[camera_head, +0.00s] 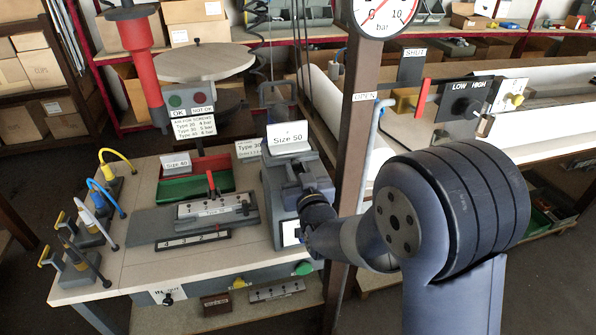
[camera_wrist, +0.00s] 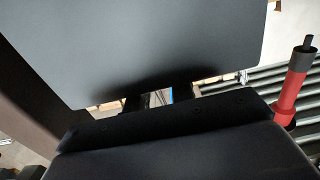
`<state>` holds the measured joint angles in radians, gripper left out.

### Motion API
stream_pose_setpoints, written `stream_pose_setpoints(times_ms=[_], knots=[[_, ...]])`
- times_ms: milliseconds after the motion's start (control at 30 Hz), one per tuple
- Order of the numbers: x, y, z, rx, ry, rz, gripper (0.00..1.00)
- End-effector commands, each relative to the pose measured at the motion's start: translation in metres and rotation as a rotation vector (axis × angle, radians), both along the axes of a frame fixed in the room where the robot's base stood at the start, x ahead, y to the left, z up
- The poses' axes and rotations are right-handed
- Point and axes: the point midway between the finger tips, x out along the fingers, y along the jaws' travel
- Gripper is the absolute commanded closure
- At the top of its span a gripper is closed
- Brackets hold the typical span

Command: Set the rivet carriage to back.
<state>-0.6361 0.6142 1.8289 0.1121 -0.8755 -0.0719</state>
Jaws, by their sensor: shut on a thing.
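A grey block with a "Size 50" plate (camera_head: 287,137) stands at the right end of the bench, and I take it to be the rivet carriage, though no label names it so. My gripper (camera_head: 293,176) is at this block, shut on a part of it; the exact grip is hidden. In the wrist view a large dark grey panel (camera_wrist: 150,45) fills the upper part, right at my gripper (camera_wrist: 158,97), and covers most of the fingers.
A red and green bin (camera_head: 195,187) stands behind the fixture. A brown post (camera_head: 352,130) rises close beside my arm. The red column (camera_wrist: 290,90) shows at the wrist view's right.

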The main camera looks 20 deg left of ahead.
Motion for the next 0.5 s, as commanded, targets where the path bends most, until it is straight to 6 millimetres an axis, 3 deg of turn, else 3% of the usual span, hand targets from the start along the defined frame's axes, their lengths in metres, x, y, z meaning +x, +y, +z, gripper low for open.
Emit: stream_pose_setpoints(times_ms=[500], knots=[[-0.04, -0.024, -0.002, 0.002, -0.002, 0.0, 1.0]])
